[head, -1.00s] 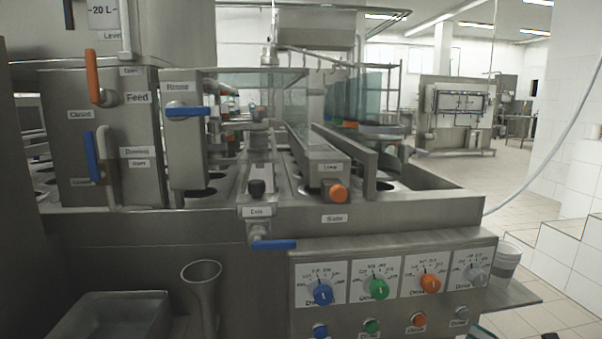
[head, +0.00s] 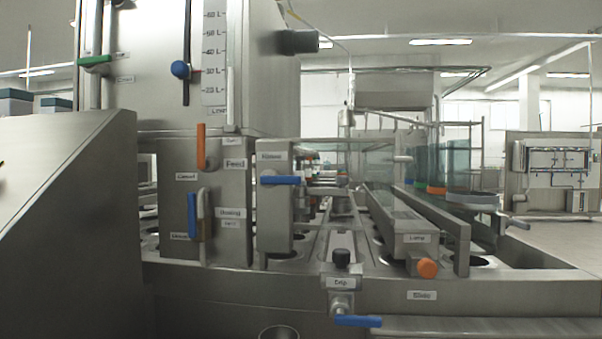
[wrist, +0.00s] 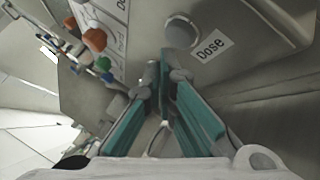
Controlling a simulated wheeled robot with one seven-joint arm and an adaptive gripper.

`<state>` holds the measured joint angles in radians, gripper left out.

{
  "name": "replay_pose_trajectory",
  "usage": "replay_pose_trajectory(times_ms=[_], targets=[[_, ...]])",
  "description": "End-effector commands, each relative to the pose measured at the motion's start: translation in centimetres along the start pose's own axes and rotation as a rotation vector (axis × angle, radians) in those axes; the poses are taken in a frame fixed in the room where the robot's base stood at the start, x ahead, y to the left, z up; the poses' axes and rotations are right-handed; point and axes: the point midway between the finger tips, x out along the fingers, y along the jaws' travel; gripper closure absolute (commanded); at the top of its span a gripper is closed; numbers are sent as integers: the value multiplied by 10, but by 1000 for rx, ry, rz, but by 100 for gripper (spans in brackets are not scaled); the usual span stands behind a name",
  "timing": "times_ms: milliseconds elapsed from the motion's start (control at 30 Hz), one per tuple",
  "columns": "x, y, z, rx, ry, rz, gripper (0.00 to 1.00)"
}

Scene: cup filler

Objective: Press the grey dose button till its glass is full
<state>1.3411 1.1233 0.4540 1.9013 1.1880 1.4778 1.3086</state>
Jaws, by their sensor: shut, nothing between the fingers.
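The grey dose button (wrist: 181,31) is a round, pale cap on a metal panel in the wrist view, beside a label reading "Dose". My gripper (wrist: 160,68) has teal fingers and is shut and empty. Its tips show just below the button in the picture; I cannot tell whether they touch the panel. The button and my gripper are not in the head view. Tinted clear vessels (head: 440,165) with coloured bands stand at the back right. I cannot tell which is the grey button's glass or its fill level.
In the wrist view, an orange control (wrist: 95,39) and a green control (wrist: 103,63) lie left of the fingers. In the head view, an orange knob (head: 427,268) and a blue lever (head: 358,321) stick out from the machine's front. Open floor (head: 560,238) shows at the right.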

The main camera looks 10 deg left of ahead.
Motion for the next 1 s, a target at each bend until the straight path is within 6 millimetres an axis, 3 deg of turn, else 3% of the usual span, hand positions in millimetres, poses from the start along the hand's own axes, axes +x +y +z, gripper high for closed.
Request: replay_pose_trajectory(times_ms=[1000], targets=[[6,-4,5,0,0,0,100]])
